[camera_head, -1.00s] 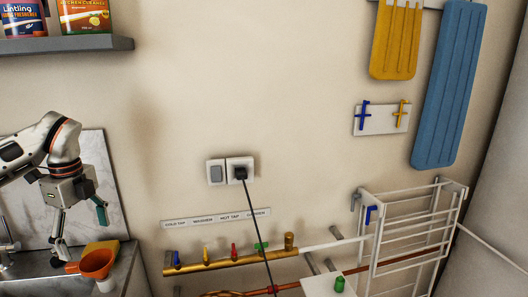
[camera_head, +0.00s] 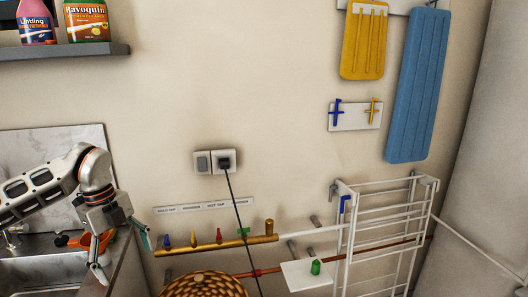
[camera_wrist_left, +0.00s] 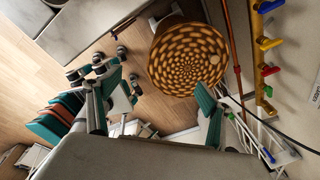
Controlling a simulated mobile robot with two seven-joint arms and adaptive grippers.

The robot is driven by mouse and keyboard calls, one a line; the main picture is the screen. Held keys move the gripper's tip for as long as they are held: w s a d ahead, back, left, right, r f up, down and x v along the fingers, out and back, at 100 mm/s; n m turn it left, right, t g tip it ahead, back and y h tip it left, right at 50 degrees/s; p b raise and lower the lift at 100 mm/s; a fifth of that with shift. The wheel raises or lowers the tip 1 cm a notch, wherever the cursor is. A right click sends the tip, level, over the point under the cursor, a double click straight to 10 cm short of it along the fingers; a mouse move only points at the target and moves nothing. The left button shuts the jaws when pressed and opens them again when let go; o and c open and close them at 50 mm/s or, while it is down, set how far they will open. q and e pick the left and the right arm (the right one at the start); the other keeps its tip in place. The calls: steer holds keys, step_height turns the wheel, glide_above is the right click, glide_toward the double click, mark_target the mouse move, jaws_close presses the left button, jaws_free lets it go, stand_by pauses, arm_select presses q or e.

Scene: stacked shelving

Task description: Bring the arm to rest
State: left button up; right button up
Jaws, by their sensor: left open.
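My left arm (camera_head: 35,190) comes in from the left of the head view, in front of the counter and sink. Its gripper (camera_head: 122,255) points down with its fingers spread apart and nothing between them. I see no right gripper that I can make out.
The sink (camera_head: 45,270) and counter are at the lower left. The woven basket (camera_head: 203,285) is right of my gripper; it fills the upper middle of the wrist view (camera_wrist_left: 187,60). A brass tap pipe (camera_head: 218,246), black cord (camera_head: 240,225) and white drying rack (camera_head: 385,230) line the wall.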

arm_select(q)
steer(key=s+d+f+m+g+h, duration=0.1)
steer(key=s+d+f+m+h, duration=0.15)
steer(key=d, duration=0.55)
steer(key=s+d+f+m+h, duration=0.2)
steer(key=d+h, duration=0.1)
steer(key=d, duration=0.6)
steer(key=s+d+f+m+g+h, duration=0.1)
steer(key=s+d+f+m+h, duration=0.15)
steer(key=d, duration=0.55)
steer(key=s+d+r+n+t+h, duration=0.1)
steer(key=d+r+n+t+h, duration=0.4)
steer(key=d+h, duration=0.6)
steer(key=w+a+f+n+t+y, duration=0.3)
steer(key=a+f+n+t+y, duration=0.6)
steer(key=f+n+t+y, duration=0.45)
steer(key=s+a+f+n+g+y, duration=0.2)
steer(key=s+a+f+n, duration=0.1)
steer(key=s+f, duration=0.4)
steer(key=s+a+f+n+g+y, duration=0.2)
steer(key=s+a+f, duration=0.4)
steer(key=f, duration=0.3)
steer(key=shift+s+f+n+g, duration=0.4)
steer(key=shift+s+n+g, duration=0.3)
steer(key=shift+n, duration=0.35)
